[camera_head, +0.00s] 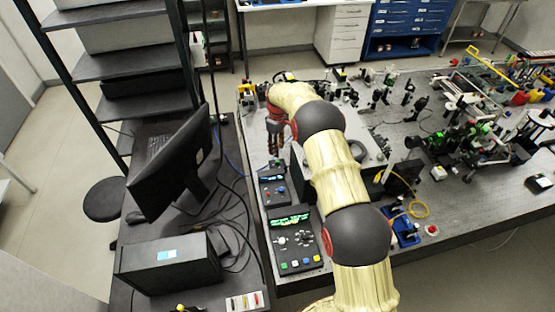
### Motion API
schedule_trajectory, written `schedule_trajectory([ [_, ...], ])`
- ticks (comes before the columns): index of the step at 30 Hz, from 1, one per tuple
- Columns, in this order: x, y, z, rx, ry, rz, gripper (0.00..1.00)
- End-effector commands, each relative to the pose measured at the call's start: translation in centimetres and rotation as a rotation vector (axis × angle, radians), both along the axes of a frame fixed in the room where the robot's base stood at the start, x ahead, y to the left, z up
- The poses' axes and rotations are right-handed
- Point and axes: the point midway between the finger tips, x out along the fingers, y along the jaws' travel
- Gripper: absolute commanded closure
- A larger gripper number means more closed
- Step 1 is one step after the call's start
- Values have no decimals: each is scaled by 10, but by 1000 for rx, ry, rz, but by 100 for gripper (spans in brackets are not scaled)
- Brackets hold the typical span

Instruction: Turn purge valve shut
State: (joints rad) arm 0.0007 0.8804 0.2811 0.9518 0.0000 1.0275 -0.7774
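My arm reaches from the bottom right up to the far left part of the optical bench (470,207). My gripper (275,148) hangs from the end of the arm, pointing down over a pale plate near the bench's left edge. Its fingers are small and dark, and I cannot tell whether they are open or shut or touch anything. I cannot make out the purge valve with certainty. Small yellow and dark fittings (247,90) stand just beyond the gripper at the bench's far left corner. My arm hides part of the bench behind it.
Two control boxes (296,240) (272,190) stand along the bench's left edge, close to my arm. A monitor (175,165) and a black box (168,262) are on the side desk. Crowded optics mounts (455,140) fill the bench's right side.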

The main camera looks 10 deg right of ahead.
Motion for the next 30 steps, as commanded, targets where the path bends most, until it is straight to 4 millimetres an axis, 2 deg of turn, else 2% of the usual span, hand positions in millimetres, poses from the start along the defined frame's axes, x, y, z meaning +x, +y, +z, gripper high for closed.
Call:
schedule_trajectory([
  [5,-1,0,-11,0,3,29,67],
  [12,-1,0,-48,0,3,27,67],
  [18,0,0,-71,0,1,26,67],
  [30,0,0,-78,0,0,26,68],
])
